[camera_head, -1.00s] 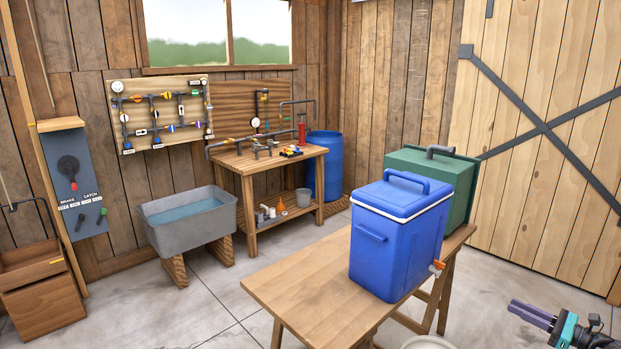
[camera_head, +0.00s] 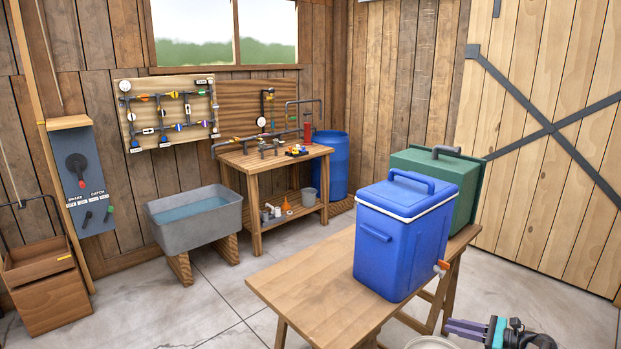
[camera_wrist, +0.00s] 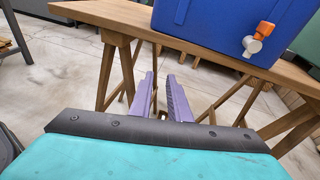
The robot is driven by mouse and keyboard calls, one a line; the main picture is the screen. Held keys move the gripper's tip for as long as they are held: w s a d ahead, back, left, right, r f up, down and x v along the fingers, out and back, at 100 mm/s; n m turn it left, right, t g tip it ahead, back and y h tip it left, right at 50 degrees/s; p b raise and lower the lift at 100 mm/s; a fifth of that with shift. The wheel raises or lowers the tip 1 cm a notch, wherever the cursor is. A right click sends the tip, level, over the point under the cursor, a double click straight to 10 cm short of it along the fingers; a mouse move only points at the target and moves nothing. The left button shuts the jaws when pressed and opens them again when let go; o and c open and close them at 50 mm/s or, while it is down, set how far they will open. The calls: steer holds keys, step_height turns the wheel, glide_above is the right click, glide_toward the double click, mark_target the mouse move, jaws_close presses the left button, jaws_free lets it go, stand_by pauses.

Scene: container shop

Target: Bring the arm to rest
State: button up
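My gripper (camera_head: 466,330) is at the lower right of the head view, low and beside the right end of the wooden table. In the wrist view my gripper (camera_wrist: 161,98) shows two purple fingers with a gap between them and nothing held. The fingers point toward the table legs, below the tabletop. They look apart from the table.
A blue cooler (camera_head: 400,240) with an orange tap (camera_head: 442,266) and a green box (camera_head: 468,185) stand on the wooden table (camera_head: 310,295). A pale bucket (camera_head: 430,343) is on the floor below. A grey basin (camera_head: 195,228) and workbench (camera_head: 262,160) stand behind.

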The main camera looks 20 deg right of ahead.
steer(key=w+a+f+n+g+y, duration=0.1)
steer(key=w+a+f+n+g, duration=0.15)
steer(key=a+f, duration=0.6)
steer(key=w+a+f+n+g, duration=0.2)
steer(key=a+f+n+g, duration=0.1)
steer(key=a, duration=1)
steer(key=w+a+f+n+g+y, duration=0.1)
steer(key=w+a+f+n+g, duration=0.2)
steer(key=a+f, duration=0.5)
steer(key=s+a+f+n+g+h, duration=0.1)
steer(key=s+a+f+n+g, duration=0.15)
steer(key=a, duration=0.65)
steer(key=s+a+f+n+g, duration=0.2)
steer(key=s+a+n+g, duration=0.15)
steer(key=a, duration=0.55)
steer(key=s+a+f+n+g+h, duration=0.2)
steer(key=s+a+n, duration=0.4)
steer(key=s, duration=0.4)
steer(key=s+a+f+n+g+h, duration=0.3)
steer(key=s+a+n+h, duration=0.3)
steer(key=s+n, duration=0.3)
steer(key=shift+s+f, duration=0.5)
steer(key=shift+s, duration=0.25)
